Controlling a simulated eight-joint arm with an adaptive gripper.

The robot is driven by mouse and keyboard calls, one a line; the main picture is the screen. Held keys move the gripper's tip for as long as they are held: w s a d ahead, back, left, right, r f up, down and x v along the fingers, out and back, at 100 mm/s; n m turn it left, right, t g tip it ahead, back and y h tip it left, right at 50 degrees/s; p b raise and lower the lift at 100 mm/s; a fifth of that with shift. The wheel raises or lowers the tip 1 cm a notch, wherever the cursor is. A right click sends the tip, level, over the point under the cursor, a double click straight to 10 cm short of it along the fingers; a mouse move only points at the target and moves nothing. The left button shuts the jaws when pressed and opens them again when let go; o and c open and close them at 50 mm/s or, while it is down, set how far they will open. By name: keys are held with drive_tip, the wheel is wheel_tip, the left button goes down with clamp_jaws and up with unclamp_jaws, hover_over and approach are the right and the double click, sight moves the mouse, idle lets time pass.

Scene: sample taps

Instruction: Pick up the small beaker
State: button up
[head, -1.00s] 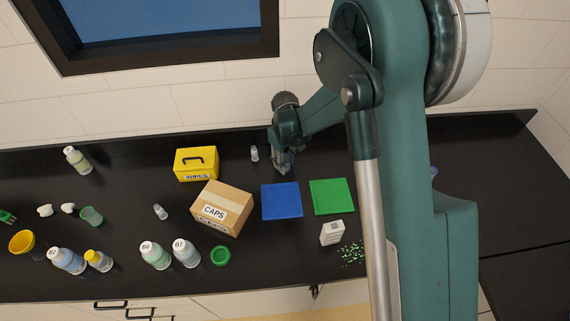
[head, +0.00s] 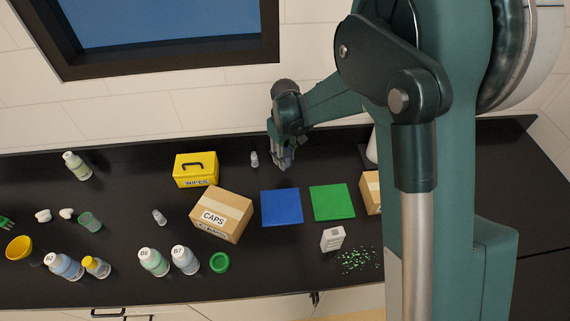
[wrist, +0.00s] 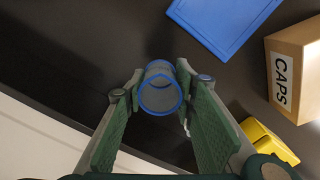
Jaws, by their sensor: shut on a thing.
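The small beaker (wrist: 160,90) is a clear grey cup with a blue rim, seen in the wrist view with its mouth towards the camera. My gripper (wrist: 158,88) has a green finger on each side of it and is shut on it near the fingertips. In the head view my gripper (head: 282,166) points down over the back of the black bench, just behind the blue mat. The beaker is not clearly visible there, and I cannot tell whether it touches the bench.
The blue mat (head: 281,207) and green mat (head: 332,202) lie in front. The CAPS box (head: 221,214), yellow wipes box (head: 195,169) and a small vial (head: 254,159) stand to the left. A white carton (head: 332,238) and green bits (head: 356,260) are nearer the front.

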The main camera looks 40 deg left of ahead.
sight(285, 151)
drive_tip(key=shift+r, duration=1.75)
